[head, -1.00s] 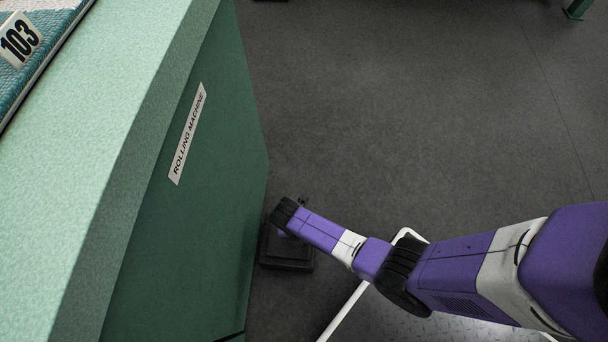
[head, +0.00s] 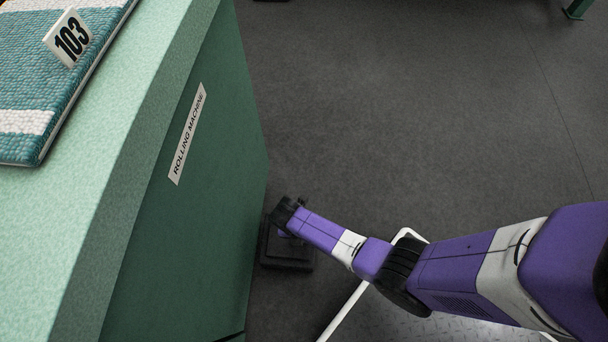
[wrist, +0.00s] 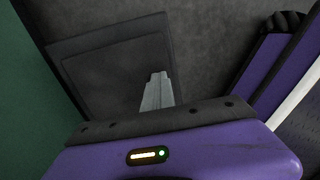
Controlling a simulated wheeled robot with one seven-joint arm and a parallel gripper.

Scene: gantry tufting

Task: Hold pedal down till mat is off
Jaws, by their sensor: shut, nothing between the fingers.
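The black pedal (head: 286,252) sits on the floor beside the green rolling machine (head: 215,170), partly hidden by my arm's end in the head view. In the wrist view the pedal (wrist: 115,65) is a dark plate with my gripper (wrist: 157,78) over it. The gripper's grey fingers are shut and empty, pointing down at the plate. I cannot tell how far the pedal is pressed. The teal and white woven mat (head: 40,100) with a tag reading 103 (head: 68,38) lies on the machine's top at the upper left, its near edge on the pale green surface.
The machine's side carries a "ROLLING MACHINE" label (head: 187,134). A white rail (head: 345,310) runs below my arm. The dark floor (head: 420,110) to the right is clear, with a green leg (head: 577,9) at the top right.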

